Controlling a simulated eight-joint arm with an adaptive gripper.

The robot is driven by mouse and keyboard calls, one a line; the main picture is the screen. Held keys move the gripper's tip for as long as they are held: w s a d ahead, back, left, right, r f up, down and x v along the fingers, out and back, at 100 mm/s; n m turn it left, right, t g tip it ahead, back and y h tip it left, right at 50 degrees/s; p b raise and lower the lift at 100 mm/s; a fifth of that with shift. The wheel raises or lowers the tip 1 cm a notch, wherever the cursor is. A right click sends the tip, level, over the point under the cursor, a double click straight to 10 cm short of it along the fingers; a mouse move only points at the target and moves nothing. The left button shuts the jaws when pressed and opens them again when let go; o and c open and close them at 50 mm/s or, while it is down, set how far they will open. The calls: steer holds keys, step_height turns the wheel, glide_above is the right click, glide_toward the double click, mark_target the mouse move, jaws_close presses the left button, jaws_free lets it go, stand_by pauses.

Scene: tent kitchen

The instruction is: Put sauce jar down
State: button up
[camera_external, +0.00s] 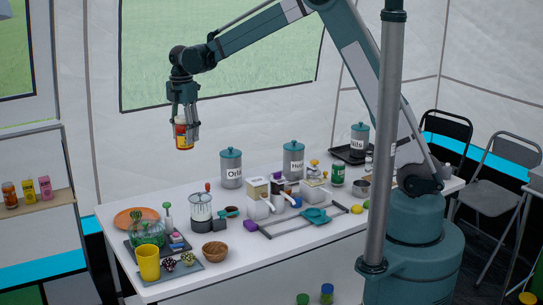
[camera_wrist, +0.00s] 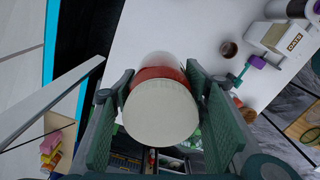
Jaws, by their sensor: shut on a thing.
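The sauce jar (camera_external: 183,136) is a red-orange jar with a pale label, held upright in the air above the far left part of the white table (camera_external: 187,193). My gripper (camera_external: 184,122) points down and is shut on the jar. In the wrist view the jar's cream lid (camera_wrist: 160,110) faces the camera, with red glass below it. The two green ribbed finger pads of my gripper (camera_wrist: 158,112) are on either side of it. The jar hides part of the table beneath it.
Grey canisters (camera_external: 231,170) line the back. A side shelf (camera_external: 40,200) at left holds small jars and boxes, with bare room on its right.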

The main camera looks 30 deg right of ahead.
steer(key=w+d+f, duration=0.1)
steer(key=w, duration=0.4)
step_height(320, 180, down, 11)
steer(key=shift+w+d, duration=0.15)
steer(key=shift+w, duration=0.15)
steer(key=shift+f, duration=3.15)
steer(key=shift+f+b, duration=0.3)
steer(key=shift+f, duration=1.55)
steer(key=shift+f, duration=0.15)
